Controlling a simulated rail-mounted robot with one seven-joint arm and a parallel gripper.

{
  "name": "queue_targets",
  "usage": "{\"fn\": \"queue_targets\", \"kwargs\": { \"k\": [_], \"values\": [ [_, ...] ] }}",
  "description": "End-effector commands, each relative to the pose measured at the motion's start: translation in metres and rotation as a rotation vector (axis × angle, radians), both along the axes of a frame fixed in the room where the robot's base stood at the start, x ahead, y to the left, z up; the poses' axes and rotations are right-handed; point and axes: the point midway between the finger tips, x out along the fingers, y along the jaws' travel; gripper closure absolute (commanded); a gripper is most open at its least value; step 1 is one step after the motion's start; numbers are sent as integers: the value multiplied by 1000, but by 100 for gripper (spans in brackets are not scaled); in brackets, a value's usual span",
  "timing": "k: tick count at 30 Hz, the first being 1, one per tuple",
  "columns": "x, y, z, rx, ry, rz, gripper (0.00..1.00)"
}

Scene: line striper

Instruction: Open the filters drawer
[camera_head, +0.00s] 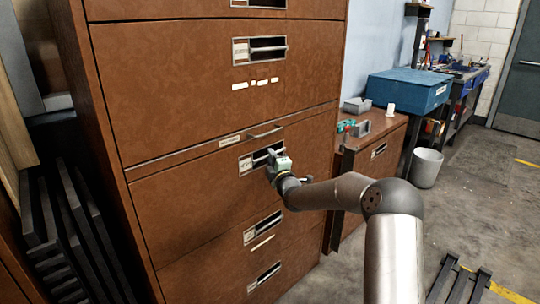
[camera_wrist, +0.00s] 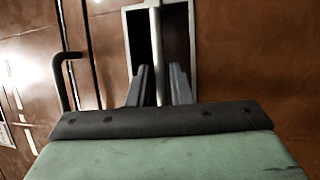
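A tall brown cabinet (camera_head: 210,190) holds several stacked drawers, all looking closed. Its labels are too small to read, so I cannot tell which drawer is marked filters. My gripper (camera_head: 270,158) is at the recessed handle of the middle drawer (camera_head: 190,200). In the wrist view, the handle bar (camera_wrist: 158,40) crosses a dark framed recess. My gripper's two fingers (camera_wrist: 160,84) stand on either side of that bar, open, with narrow gaps visible. Whether either finger touches the bar is unclear.
A thin bar handle (camera_head: 264,132) sits just above this drawer, and shows left of my fingers in the wrist view (camera_wrist: 66,80). A low brown cabinet (camera_head: 372,160) with small items and a blue box (camera_head: 408,90) stand to the right. Dark metal frames (camera_head: 70,230) lean at left.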

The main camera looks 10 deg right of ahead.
Motion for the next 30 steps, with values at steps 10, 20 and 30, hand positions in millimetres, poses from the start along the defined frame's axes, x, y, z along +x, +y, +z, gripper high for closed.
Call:
{"fn": "queue_targets", "kwargs": {
  "k": [10,20,30],
  "values": [
    [15,3,3,1,0,0,81],
    [15,3,3,1,0,0,100],
    [2,-20,-1,-4,-1,-18,100]
  ]
}}
